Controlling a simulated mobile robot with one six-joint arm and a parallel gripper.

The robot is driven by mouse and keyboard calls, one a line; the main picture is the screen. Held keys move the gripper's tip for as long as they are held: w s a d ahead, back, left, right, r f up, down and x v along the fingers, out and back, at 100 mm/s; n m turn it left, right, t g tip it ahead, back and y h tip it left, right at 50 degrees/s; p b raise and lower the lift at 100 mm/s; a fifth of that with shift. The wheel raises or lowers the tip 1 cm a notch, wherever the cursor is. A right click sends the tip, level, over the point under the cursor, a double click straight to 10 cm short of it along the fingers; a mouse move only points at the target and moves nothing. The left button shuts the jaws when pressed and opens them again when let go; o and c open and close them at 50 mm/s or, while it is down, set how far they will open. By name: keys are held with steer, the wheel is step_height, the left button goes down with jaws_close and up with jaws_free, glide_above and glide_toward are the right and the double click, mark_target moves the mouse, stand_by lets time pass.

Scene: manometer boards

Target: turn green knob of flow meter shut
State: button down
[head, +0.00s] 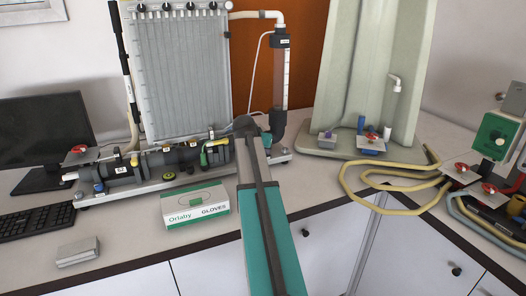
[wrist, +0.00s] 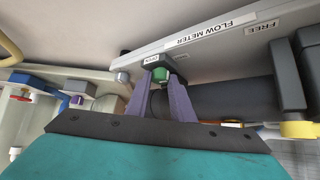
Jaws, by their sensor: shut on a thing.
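The green knob (wrist: 160,74) sits on a small dark labelled block under the edge of the board marked FLOW METER (wrist: 225,33) in the wrist view. My gripper (wrist: 161,82) is shut on the green knob, with one purple finger on each side of it. In the head view my gripper (head: 246,126) reaches to the foot of the clear upright tube (head: 280,80). My own arm hides the green knob there. The knob's turn angle cannot be read.
A glove box (head: 195,205) stands on the bench left of my arm. The ribbed manometer board (head: 180,75) and its dark pipework (head: 125,172) are behind it. A yellow hose (head: 375,208) loops at right. A grey box (head: 78,251) lies at front left.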

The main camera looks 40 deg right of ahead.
steer(key=shift+d+m+g, duration=0.1)
steer(key=shift+m+g, duration=0.2)
steer(key=shift+m, duration=0.1)
steer(key=c, duration=1.8)
jaws_free()
steer(key=shift+r, duration=0.1)
steer(key=shift+s+a+r, duration=0.2)
steer(key=shift+a+r, duration=0.15)
steer(key=shift+a, duration=0.15)
steer(key=b+v, duration=0.1)
steer(key=v, duration=1.1)
steer(key=shift+s+a+r+b, duration=0.1)
steer(key=shift+a+b, duration=0.15)
steer(key=shift+b, duration=0.15)
steer(key=shift+s, duration=0.1)
